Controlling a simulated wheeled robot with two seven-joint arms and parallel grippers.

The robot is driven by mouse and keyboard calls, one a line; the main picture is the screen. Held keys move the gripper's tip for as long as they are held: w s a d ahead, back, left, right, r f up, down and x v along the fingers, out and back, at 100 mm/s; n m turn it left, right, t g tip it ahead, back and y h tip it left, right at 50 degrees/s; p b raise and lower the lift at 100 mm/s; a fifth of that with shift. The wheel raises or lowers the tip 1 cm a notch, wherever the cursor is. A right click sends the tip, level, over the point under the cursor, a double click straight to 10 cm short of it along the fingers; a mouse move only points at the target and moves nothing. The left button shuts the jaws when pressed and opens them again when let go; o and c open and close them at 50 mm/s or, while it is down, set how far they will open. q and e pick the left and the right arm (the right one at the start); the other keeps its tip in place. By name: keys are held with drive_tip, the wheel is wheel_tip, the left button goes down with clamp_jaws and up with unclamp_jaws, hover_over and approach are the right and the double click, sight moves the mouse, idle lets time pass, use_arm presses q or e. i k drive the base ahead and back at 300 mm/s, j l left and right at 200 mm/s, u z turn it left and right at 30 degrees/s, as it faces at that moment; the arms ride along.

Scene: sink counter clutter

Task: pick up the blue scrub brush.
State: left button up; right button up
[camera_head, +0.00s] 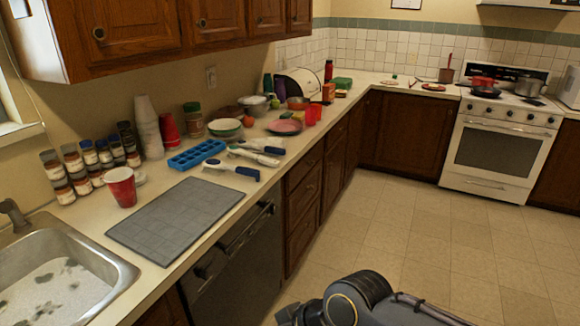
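Several long white tools with blue ends lie close together on the counter, right of the blue ice-cube tray (196,154). The nearest blue-and-white tool (232,168) has a dark blue end pointing right. A second blue-and-white tool (254,156) lies just behind it, and a third (263,145) with a blue end lies behind that. They look like brushes, but I cannot tell which is the blue scrub brush. Part of my dark arm shows at the bottom centre, over the floor and away from the counter. No gripper fingers are visible.
A grey mat (176,219) lies in front of the tools, beside the steel sink (118,272). A red cup (121,186), spice jars, stacked cups and bowls crowd the wall side. The counter's front edge runs above a dishwasher (235,265). The tiled floor (400,210) is clear.

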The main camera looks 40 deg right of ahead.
sight(209, 165)
drive_tip(key=z, duration=1)
drive_tip(key=u, duration=1.45)
drive_tip(key=z, duration=1.45)
drive_tip(key=i+l+u, duration=0.25)
drive_tip(key=u, duration=0.2)
drive_tip(key=i+l+u, duration=0.25)
drive_tip(key=l+u, duration=0.2)
drive_tip(key=i+l, duration=0.2)
drive_tip(key=l, duration=0.15)
drive_tip(key=i+l+u, duration=0.1)
drive_tip(key=l, duration=0.3)
drive_tip(key=i+l, duration=0.2)
drive_tip(key=l, duration=0.15)
drive_tip(key=i+l+u, duration=0.1)
drive_tip(key=l, duration=0.3)
drive_tip(key=i+l, duration=0.25)
drive_tip(key=l, duration=0.15)
drive_tip(key=i+l, duration=0.15)
drive_tip(key=l, duration=0.25)
drive_tip(key=u, duration=0.05)
